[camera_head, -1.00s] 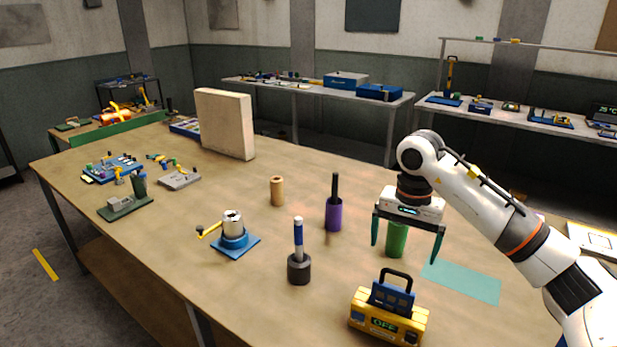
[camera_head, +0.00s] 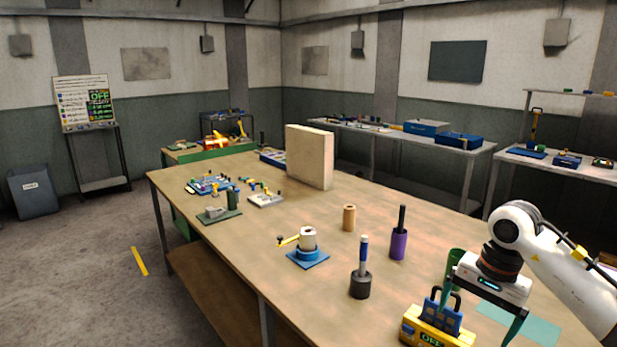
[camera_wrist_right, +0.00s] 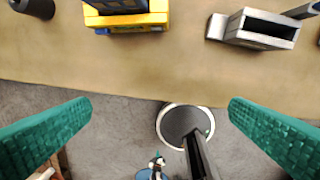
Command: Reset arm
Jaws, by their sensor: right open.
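My right gripper (camera_head: 475,325) is open and empty, its two green fingers wide apart, at the lower right of the head view. There it overlaps the yellow box (camera_head: 412,328) with an OFF display and blue top; I cannot tell if they touch. In the right wrist view the open fingers (camera_wrist_right: 160,108) hang over the floor beyond the table edge, and the yellow box (camera_wrist_right: 127,22) lies apart from them. A green cylinder (camera_head: 454,262) is partly hidden behind the gripper. My left gripper is not in view.
On the wooden table (camera_head: 250,255) stand a purple holder (camera_head: 398,246), a dark holder with a blue-white handle (camera_head: 360,284), a blue fixture (camera_head: 308,258), a tan cylinder (camera_head: 349,217) and an upright beige panel (camera_head: 309,158). A teal mat (camera_head: 535,328) lies at right.

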